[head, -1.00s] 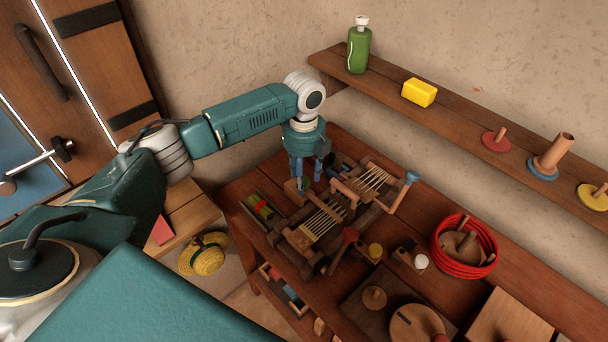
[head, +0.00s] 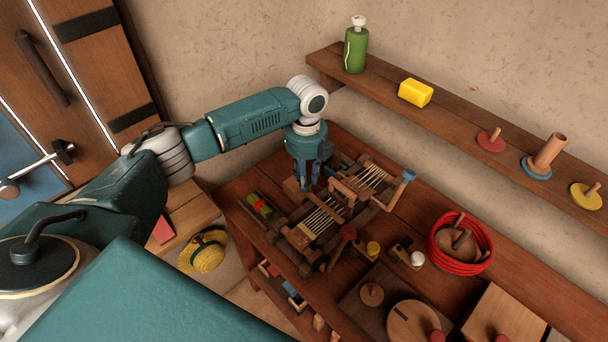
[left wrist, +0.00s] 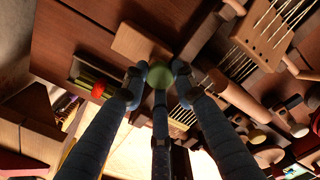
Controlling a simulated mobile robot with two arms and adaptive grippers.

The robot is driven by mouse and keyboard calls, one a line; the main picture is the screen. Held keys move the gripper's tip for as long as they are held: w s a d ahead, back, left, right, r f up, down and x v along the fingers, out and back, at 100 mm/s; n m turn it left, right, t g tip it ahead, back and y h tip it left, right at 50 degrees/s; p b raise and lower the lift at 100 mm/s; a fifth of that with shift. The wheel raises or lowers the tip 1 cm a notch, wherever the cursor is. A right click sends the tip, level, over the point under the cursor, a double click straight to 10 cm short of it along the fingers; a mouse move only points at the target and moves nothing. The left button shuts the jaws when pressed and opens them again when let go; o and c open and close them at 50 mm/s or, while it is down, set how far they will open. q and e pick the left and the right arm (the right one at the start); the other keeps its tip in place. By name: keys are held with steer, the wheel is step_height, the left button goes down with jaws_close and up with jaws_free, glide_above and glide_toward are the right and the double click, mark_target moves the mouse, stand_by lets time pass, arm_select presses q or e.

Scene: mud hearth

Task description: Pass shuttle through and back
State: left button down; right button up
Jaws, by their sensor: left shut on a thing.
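My left gripper (head: 306,185) is over the back left part of the bench, beside the small wooden loom (head: 300,238). In the left wrist view its fingers (left wrist: 160,84) are closed around a round green knob (left wrist: 160,76). The fingers hide the knob in the head view. The loom's pale threads (head: 322,216) run lengthwise, with a wooden crosspiece between two thread sections. A green piece with a red band (head: 262,207), possibly the shuttle, lies in a dark tray left of the loom; it also shows in the left wrist view (left wrist: 97,89). My right gripper is out of view.
A plain wooden block (head: 291,187) stands close to the gripper. A wall shelf (head: 460,115) runs behind the bench. A straw hat (head: 207,255) is lower left.

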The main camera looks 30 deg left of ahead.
arm_select(q)
steer(key=c, duration=1.4)
jaws_free()
steer(key=shift+s+d, duration=0.1)
steer(key=shift+d, duration=0.15)
step_height(320, 180, up, 12)
steer(key=shift+r, duration=0.1)
